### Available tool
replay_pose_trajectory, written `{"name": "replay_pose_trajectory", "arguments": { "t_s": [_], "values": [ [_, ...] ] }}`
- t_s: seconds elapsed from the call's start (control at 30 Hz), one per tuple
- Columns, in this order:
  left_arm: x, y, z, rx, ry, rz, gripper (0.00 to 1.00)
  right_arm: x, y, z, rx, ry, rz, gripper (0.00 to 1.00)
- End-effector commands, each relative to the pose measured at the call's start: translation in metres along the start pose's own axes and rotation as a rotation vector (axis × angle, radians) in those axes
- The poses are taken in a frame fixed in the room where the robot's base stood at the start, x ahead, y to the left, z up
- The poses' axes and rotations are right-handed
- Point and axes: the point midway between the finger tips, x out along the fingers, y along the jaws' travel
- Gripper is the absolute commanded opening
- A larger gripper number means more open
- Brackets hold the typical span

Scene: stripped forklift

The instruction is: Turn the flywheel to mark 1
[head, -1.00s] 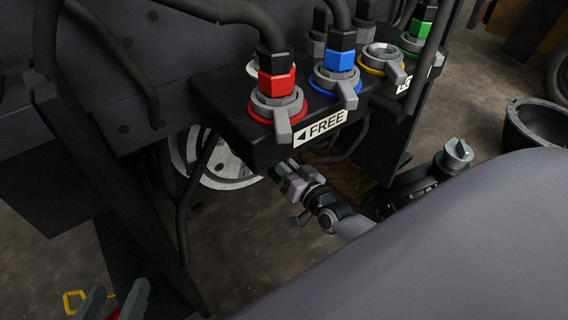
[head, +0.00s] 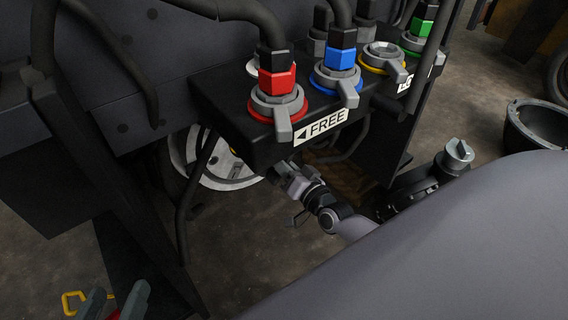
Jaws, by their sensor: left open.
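The flywheel (head: 232,174) is a silver-grey disc low behind the dark valve block, partly hidden by the block, a hose and a dark frame bar. Its number marks cannot be read from here. My left gripper (head: 286,172) is just right of the flywheel, under the front edge of the block. Its fingertips are partly hidden by the block; it is open, and I cannot tell whether it touches the disc.
The valve block (head: 235,140) carries several coupled hoses with coloured rings and levers, and a FREE label (head: 322,126) close above my gripper. A black bowl (head: 535,122) lies at right. A yellow hook-like piece (head: 72,302) is at lower left. Bare floor lies below the flywheel.

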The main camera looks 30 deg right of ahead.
Motion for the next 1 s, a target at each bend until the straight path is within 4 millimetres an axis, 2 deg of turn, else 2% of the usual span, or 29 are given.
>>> {"name": "replay_pose_trajectory", "arguments": {
  "t_s": [0.07, 0.1, 0.13, 0.37, 0.4, 0.43, 1.0],
  "values": [
    [0.000, 0.000, 0.001, 0.000, 0.000, 0.000, 0.70, 0.008, -0.001, -0.004, -0.001, 0.001, -0.001, 0.00],
    [0.000, 0.000, 0.001, 0.000, 0.000, 0.000, 0.70, 0.008, -0.001, -0.004, -0.001, 0.001, -0.001, 0.32],
    [0.000, 0.000, 0.001, 0.000, 0.000, 0.000, 0.70, 0.008, -0.001, -0.004, -0.002, 0.001, -0.001, 0.42],
    [-0.001, 0.001, -0.003, 0.000, 0.000, 0.000, 0.70, 0.002, -0.001, -0.004, -0.004, 0.000, 0.000, 0.44],
    [-0.002, 0.001, -0.005, 0.000, 0.000, 0.000, 0.70, -0.002, -0.001, -0.005, -0.005, -0.001, 0.001, 0.46],
    [-0.002, 0.001, -0.007, 0.000, 0.000, 0.000, 0.70, -0.005, -0.002, -0.005, -0.005, -0.001, 0.000, 0.55],
    [-0.009, 0.007, -0.030, 0.000, 0.000, 0.000, 0.70, -0.065, -0.003, -0.005, -0.006, 0.000, -0.003, 0.55]
  ]
}}
